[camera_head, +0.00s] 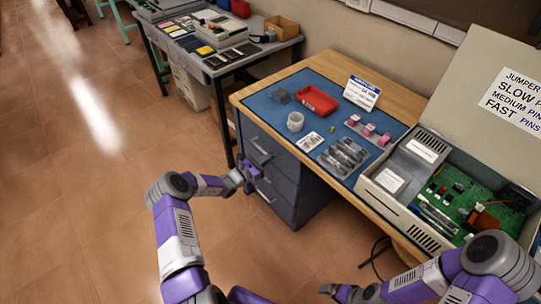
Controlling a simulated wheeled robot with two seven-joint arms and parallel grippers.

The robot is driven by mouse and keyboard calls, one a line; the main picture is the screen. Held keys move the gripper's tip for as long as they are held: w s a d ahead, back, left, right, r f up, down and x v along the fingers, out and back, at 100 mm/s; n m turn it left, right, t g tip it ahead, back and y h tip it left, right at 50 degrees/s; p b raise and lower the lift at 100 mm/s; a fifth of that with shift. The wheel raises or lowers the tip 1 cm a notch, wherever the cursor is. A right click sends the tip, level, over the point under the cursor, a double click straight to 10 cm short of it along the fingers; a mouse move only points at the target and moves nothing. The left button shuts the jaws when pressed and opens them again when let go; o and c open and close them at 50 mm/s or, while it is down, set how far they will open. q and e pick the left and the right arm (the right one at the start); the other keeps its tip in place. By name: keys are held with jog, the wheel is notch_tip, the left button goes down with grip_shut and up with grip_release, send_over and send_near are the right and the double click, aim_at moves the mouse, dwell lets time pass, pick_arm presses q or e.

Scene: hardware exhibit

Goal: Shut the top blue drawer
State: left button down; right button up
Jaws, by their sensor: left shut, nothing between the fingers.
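The blue drawer cabinet (309,200) stands under the left end of a wooden table. Its top drawer (279,146) faces left and has a pale handle (261,147). I cannot tell how far this drawer stands out. A lower drawer handle (265,192) shows beneath it. My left gripper (251,178) is shut and empty, in front of the drawer fronts and below the top handle. I cannot tell whether it touches the front. My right gripper (331,289) is low at the bottom of the view, away from the cabinet; its fingers are too small to read.
The wooden table (322,73) carries a blue mat with a red tray (317,100), a white cup (295,122) and small parts. An open electronics case (451,190) sits at the right. Another table (213,67) stands behind. The tiled floor at left is clear.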

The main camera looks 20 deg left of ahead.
pick_arm(q)
jog(key=p+v, duration=0.2)
jog(key=v, duration=0.9)
jog(key=shift+s, duration=0.1)
